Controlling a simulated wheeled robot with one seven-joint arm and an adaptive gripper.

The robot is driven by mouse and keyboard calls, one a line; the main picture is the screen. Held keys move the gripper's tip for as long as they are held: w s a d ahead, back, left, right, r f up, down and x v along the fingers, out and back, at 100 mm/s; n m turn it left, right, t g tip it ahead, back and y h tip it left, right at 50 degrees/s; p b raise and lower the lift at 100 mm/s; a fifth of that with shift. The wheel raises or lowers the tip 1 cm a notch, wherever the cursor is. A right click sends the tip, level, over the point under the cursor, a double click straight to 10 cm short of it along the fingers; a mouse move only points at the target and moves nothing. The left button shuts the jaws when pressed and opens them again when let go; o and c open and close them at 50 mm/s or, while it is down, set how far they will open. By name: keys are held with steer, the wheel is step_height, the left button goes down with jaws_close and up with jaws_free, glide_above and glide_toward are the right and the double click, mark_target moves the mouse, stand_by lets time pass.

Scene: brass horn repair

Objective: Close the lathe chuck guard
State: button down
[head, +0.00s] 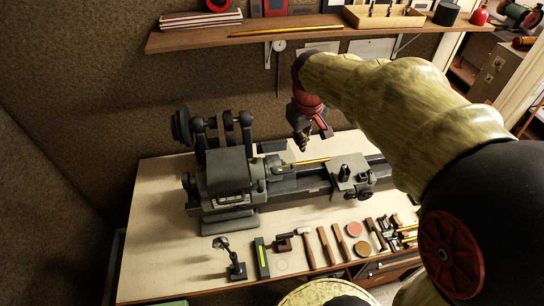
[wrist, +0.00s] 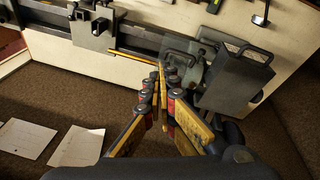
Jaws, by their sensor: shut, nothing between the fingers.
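The grey lathe (head: 225,175) stands on the bench, with its chuck (head: 258,168) at the right of the headstock. My gripper (head: 303,143) points down above the lathe bed, to the right of the panel. In the wrist view my gripper (wrist: 161,70) has its fingertips together and empty, beside the dark chuck area. Whether the fingers touch the panel cannot be told.
A brass rod (head: 310,161) runs right from the chuck above the bed, towards the carriage (head: 350,176). Hand tools, including a hammer (head: 309,247), line the bench front. A loaded wooden shelf (head: 250,32) hangs above. Bench surface (head: 155,215) left of the lathe is clear.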

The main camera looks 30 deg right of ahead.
steer(key=w+a+f+m+y, duration=0.1)
steer(key=a+m, duration=0.2)
steer(key=a, duration=0.1)
steer(key=p, duration=0.2)
glide_toward(283, 172)
steer(key=x, duration=0.6)
steer(key=shift+d+f+m, duration=0.15)
steer(key=shift+f+m, duration=0.25)
steer(key=shift+w+f, duration=0.1)
steer(key=shift+w, duration=0.05)
steer(key=f+t+b, duration=0.1)
steer(key=f+b, duration=0.1)
steer(key=b, duration=0.1)
steer(key=f+b, duration=0.2)
steer(key=b, duration=0.2)
steer(key=s+f+t+b, duration=0.1)
steer(key=f+b, duration=0.2)
steer(key=b, duration=0.1)
steer(key=shift+s+t+h, duration=0.1)
steer(key=shift+t+h, duration=0.2)
steer(key=shift+h, duration=0.1)
steer(key=shift+r, duration=0.15)
